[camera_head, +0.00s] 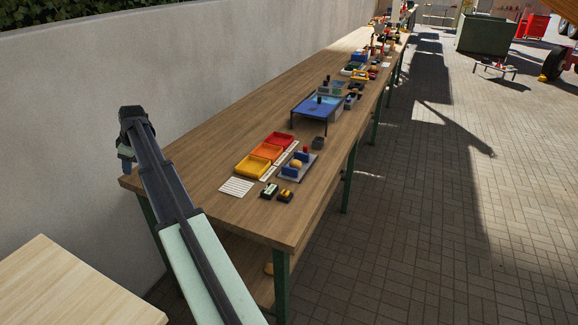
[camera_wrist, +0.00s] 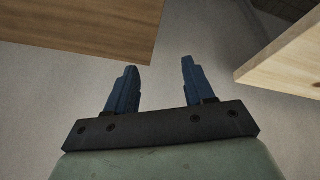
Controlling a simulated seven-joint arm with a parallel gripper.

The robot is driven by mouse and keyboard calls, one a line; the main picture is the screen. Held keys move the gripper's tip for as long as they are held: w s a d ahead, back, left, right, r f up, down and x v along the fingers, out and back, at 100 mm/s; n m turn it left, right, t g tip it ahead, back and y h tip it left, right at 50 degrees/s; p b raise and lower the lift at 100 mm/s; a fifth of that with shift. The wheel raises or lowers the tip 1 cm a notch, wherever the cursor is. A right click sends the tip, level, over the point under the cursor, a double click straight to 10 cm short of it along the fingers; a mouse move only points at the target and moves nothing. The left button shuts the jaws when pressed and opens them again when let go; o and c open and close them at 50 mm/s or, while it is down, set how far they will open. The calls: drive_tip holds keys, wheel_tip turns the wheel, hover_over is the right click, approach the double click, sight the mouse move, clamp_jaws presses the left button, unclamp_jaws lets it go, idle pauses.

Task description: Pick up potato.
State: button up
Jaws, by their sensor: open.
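No potato can be made out for sure. Another yellowish lump (camera_head: 296,163) sits on a grey-blue tray on the table, too small to tell. My gripper (camera_wrist: 160,66) is open and empty in the wrist view, its two blue fingers apart. In the head view my arm reaches up past the table's near left corner, with the gripper end beside the wall.
The long wooden table (camera_head: 225,205) carries yellow (camera_head: 253,167), orange (camera_head: 266,152) and red (camera_head: 279,139) bins, a blue-topped stand (camera_head: 318,106) and many small items. A pale wooden surface (camera_head: 70,290) lies at the lower left. A grey wall (camera_head: 60,120) runs along the left.

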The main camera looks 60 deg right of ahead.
drive_tip(key=s+d+r+m, duration=0.1)
drive_tip(key=s+d, duration=1)
drive_tip(key=d, duration=0.1)
drive_tip(key=m+h, duration=0.2)
drive_tip(key=m, duration=0.2)
approach(296, 162)
drive_tip(key=x, duration=0.9)
drive_tip(key=shift+w+d+f, duration=0.15)
drive_tip(key=shift+d+f, duration=0.05)
drive_tip(key=shift+c, duration=0.2)
